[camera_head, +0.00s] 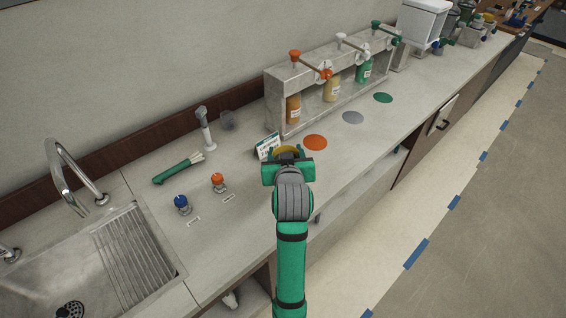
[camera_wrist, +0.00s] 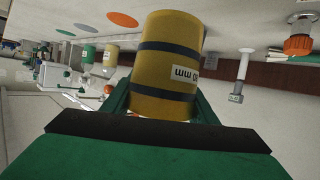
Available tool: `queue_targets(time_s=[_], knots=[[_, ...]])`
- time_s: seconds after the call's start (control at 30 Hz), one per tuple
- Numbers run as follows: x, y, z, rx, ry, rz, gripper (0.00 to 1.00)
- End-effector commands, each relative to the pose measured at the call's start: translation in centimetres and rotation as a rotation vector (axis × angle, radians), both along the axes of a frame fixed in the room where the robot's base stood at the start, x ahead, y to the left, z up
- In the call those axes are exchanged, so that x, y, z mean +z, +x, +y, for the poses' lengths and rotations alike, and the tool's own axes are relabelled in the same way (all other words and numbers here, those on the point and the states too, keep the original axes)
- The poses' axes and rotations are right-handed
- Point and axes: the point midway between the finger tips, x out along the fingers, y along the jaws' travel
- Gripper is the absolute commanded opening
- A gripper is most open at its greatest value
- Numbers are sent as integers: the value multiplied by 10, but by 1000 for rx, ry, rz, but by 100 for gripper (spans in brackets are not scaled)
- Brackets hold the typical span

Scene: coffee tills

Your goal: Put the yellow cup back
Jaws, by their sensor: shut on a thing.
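The yellow cup (camera_wrist: 167,62) has dark bands and a white printed label. In the wrist view it fills the upper middle, between the fingers of my gripper (camera_wrist: 163,100), which is shut on it. In the head view only a yellow rim of the cup (camera_head: 284,150) shows past my gripper (camera_head: 287,160), above the counter (camera_head: 335,180) near a small sign. Most of the cup is hidden there by the gripper. I cannot tell how high above the counter it is.
Orange (camera_head: 315,142), grey (camera_head: 352,117) and green (camera_head: 383,98) discs lie before a dispenser rack (camera_head: 275,95) with bottles. A small sign (camera_head: 267,146) stands close left of my gripper. Orange (camera_head: 218,181) and blue (camera_head: 181,203) knobbed items stand near the sink (camera_head: 150,243).

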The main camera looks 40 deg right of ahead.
Motion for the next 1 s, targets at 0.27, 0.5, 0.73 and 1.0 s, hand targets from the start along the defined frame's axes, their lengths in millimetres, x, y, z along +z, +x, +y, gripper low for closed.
queue_targets(time_s=[0.27,0.5,0.73,1.0], knots=[[-43,28,-15,2,3,4,20],[-54,37,-20,3,2,3,20],[-83,38,-21,2,3,3,20],[-86,38,-21,2,1,1,20]])
